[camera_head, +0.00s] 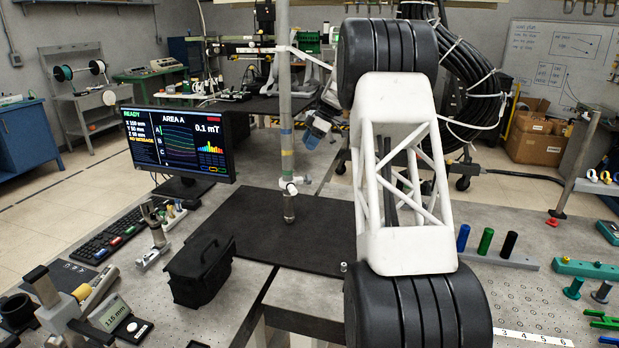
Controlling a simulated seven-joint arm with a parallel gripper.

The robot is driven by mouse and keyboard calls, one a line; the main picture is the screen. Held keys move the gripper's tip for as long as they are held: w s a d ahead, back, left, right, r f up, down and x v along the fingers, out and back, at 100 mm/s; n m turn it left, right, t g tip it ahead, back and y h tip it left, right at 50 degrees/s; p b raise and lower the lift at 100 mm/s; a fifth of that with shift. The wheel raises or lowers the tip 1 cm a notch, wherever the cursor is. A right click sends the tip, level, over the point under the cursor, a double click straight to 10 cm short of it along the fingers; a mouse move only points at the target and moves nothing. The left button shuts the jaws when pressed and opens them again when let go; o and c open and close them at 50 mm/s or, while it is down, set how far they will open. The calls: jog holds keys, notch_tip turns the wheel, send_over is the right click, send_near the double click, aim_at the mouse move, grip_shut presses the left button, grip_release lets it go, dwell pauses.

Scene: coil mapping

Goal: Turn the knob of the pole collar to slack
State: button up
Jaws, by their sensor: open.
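A grey pole (284,90) stands upright at the rear of a dark mat, with blue and yellow bands partway up. The white pole collar (289,182) sits around it low down, below the bands. A small pale knob (291,188) seems to face me on the collar; its turn angle is too small to read. My gripper (311,138) appears as a small grey and blue shape right of the pole, above the collar and apart from it. It is open, with nothing visible in it. My white arm link and black joints hide part of the wrist.
A monitor (182,143) stands left of the pole, with a keyboard (100,240) before it. A black bag (200,271) sits at the mat's left edge. Blue, green and black cylinders (486,241) stand right. The dark mat (262,228) is mostly clear.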

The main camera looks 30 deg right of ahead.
jog(key=shift+s+d+n+g+h, duration=0.65)
jog(key=shift+s+g, duration=0.45)
jog(key=shift+s, duration=0.2)
send_near(310, 176)
jog(key=f, duration=0.2)
jog(key=shift+w+a+f, duration=0.15)
jog(key=shift+w+f, duration=0.15)
jog(key=shift+w, duration=0.05)
jog(key=shift+x, duration=3.9)
jog(key=shift+a, duration=0.1)
jog(key=shift+c, duration=0.3)
jog(key=c, duration=0.9)
jog(key=shift+o, duration=0.2)
jog(key=shift+s+n+t, duration=0.1)
jog(key=shift+n+t, duration=0.15)
jog(key=shift+t, duration=0.45)
